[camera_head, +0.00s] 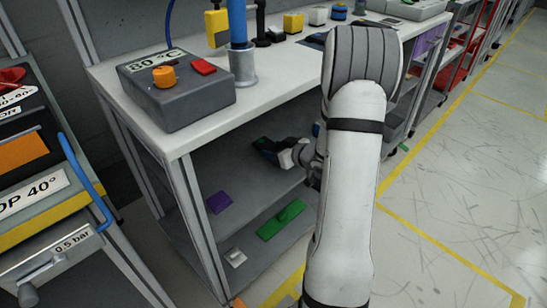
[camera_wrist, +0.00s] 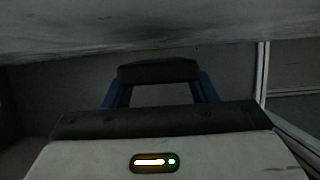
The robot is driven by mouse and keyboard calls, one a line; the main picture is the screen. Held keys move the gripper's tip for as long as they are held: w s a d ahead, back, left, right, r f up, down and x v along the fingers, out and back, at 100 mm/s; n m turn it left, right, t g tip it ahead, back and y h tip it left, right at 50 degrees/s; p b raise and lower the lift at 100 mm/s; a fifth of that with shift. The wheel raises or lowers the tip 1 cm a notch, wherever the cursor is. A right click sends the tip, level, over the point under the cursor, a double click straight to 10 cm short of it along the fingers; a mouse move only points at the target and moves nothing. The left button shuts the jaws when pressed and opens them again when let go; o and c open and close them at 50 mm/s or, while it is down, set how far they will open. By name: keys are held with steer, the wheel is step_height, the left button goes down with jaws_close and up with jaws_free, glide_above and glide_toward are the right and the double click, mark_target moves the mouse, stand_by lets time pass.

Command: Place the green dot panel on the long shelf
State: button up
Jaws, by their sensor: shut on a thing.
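My gripper (camera_head: 264,147) reaches under the bench top into the space over the long grey shelf (camera_head: 245,178). It is shut on a small dark panel (camera_head: 259,142) that shows a green patch in the head view. In the wrist view the panel (camera_wrist: 158,72) is a dark bar between the two blue fingers. Its marked face is hidden there. I cannot tell whether the panel touches the shelf or is held above it. My forearm covers the right part of the shelf.
A purple piece (camera_head: 219,202) lies near the shelf's left end. A green flat piece (camera_head: 281,219) and a small white piece (camera_head: 235,257) lie lower down. The bench top (camera_head: 270,92) is close overhead and carries a grey control box (camera_head: 178,92). Bare shelf shows beside the gripper.

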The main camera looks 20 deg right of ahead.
steer(key=shift+f, duration=1.05)
steer(key=shift+f+b, duration=0.2)
steer(key=shift+b, duration=0.15)
steer(key=o, duration=1.1)
steer(key=shift+s, duration=0.1)
steer(key=shift+c, duration=0.2)
steer(key=shift+r, duration=0.1)
